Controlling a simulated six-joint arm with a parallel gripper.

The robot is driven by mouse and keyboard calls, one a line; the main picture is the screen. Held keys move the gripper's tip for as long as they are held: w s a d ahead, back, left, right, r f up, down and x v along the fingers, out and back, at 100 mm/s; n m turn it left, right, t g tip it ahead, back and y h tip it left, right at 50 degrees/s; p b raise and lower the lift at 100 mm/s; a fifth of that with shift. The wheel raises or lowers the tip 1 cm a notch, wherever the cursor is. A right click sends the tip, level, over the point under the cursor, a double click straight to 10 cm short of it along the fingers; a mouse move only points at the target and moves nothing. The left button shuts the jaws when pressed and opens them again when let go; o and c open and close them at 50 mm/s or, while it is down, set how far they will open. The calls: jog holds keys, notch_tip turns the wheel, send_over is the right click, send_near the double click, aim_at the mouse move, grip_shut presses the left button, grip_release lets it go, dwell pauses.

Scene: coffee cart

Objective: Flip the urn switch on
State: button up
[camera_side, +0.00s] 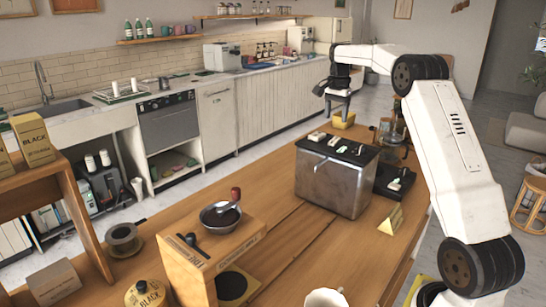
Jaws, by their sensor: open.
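My gripper (338,104) is at the upper right, pointing down behind the metal box, with its jaws open. I see nothing held between them, though the fingers are small and dark. A boxy steel unit with a black top (333,185) stands mid-table. Its top carries several small pale switch-like pieces (335,142). A black base with another pale switch-like piece (397,183) sits at its right. I cannot tell which of these is the urn switch, nor its position. A glass vessel (392,135) stands behind, partly hidden by my arm.
A yellow tent card (391,219) stands in front of the black base. A wooden stand (210,262) holds a pan with a red handle (221,215). Bare tabletop (300,245) lies in front of the steel unit.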

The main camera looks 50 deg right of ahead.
aim_at(334, 141)
jog(key=shift+f, duration=3.9)
grip_shut()
